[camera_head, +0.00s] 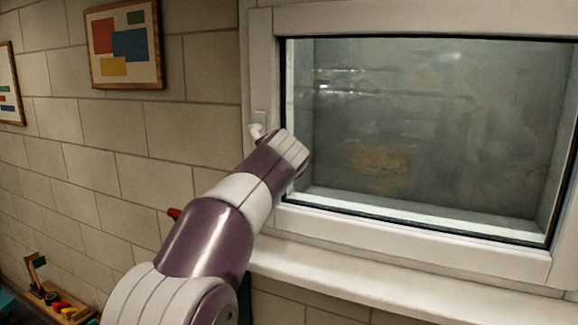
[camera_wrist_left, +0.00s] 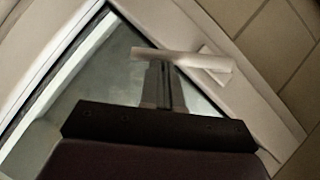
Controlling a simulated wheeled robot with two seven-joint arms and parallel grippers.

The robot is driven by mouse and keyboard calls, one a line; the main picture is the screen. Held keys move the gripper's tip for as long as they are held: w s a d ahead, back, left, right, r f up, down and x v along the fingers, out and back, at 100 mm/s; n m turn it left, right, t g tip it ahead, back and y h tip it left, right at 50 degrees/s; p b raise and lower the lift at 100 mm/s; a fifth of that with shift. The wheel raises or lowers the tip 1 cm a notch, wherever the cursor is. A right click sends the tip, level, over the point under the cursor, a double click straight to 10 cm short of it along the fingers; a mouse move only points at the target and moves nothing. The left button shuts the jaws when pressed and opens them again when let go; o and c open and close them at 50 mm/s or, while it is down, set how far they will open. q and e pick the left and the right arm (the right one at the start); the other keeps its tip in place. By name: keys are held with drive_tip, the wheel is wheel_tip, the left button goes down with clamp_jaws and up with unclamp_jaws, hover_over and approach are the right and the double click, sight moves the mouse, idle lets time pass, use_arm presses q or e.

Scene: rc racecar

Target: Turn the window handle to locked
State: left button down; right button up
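The window (camera_head: 420,130) has a white frame. Its white handle (camera_head: 256,130) sits on the left side of the frame, mostly hidden behind my left wrist in the head view. In the left wrist view the handle (camera_wrist_left: 200,60) is a pale bar slanting from the frame out over the glass. My left gripper (camera_wrist_left: 161,68) has its grey fingers close together, with the tips at the bar. I cannot tell whether the bar is between the fingers or only touched by them. In the head view my left gripper is hidden by its own wrist. My right gripper is not in view.
A white sill (camera_head: 390,285) juts out below the window. The block wall (camera_head: 110,135) to the left carries a framed picture (camera_head: 125,45). Toys on a wooden tray (camera_head: 58,307) lie low at the bottom left. A red object (camera_head: 174,214) shows partly behind my arm.

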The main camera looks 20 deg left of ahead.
use_arm(q)
drive_tip(key=shift+w+a+f+m+t+y+b, duration=0.1)
drive_tip(key=shift+a+f+m+t+y+b, duration=0.6)
drive_tip(key=shift+b, duration=1.15)
drive_tip(key=shift+s+a+f+m+t+y+b, duration=0.15)
drive_tip(key=shift+a+f+m+y+b, duration=0.25)
drive_tip(key=shift+a+m+b, duration=1)
drive_tip(key=shift+w+a+f+m+t+y+b, duration=0.15)
drive_tip(key=shift+f+m+t+y+b, duration=0.4)
drive_tip(key=shift+b, duration=1.75)
